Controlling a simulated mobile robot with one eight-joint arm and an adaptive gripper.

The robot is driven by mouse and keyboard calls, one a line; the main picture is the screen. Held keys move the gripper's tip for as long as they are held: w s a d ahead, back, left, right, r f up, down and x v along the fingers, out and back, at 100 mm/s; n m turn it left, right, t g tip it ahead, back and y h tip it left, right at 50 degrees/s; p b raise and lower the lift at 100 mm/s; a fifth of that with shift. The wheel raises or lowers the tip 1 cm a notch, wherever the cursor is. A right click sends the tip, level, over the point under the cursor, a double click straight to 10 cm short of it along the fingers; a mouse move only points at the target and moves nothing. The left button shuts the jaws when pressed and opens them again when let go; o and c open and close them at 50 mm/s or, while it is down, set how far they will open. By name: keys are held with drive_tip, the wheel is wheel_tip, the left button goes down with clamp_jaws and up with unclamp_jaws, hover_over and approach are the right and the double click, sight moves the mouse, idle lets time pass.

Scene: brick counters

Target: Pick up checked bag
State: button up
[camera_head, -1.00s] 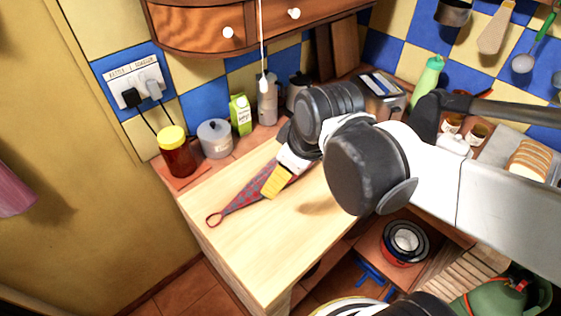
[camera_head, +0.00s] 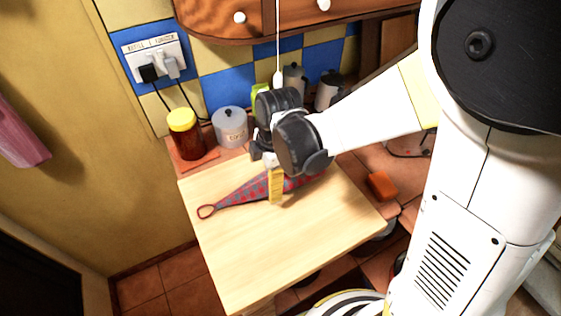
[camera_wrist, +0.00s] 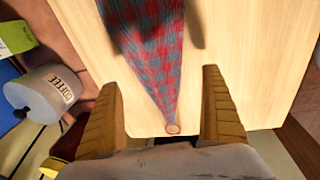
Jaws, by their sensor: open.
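The checked bag (camera_head: 245,192), red and blue-grey, narrow at one end with a small loop, lies on the light wooden board of the counter. My gripper (camera_head: 276,186) is above the bag's middle part in the head view, pointing down, and my arm hides part of the bag's wider end. In the wrist view the bag (camera_wrist: 158,62) runs down between the two yellow-brown fingers of my gripper (camera_wrist: 168,112), its loop near the bottom. The fingers are apart with a gap on each side of the bag. I cannot tell how high they are above it.
A jar with a yellow lid (camera_head: 185,135) and a grey canister (camera_head: 230,127) stand at the back left of the wooden board (camera_head: 290,250). A green carton (camera_head: 259,92) and a kettle-like pot (camera_head: 327,91) are behind my gripper. The board's front is clear. A drawer cabinet (camera_head: 270,18) hangs above.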

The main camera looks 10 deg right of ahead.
sight(264, 182)
drive_tip(key=f+b, duration=0.1)
drive_tip(key=f, duration=0.2)
drive_tip(key=w+f+b, duration=0.1)
drive_tip(key=f, duration=0.1)
drive_tip(key=shift+a+b, duration=0.25)
drive_tip(key=shift+b, duration=0.1)
drive_tip(key=c, duration=1.4)
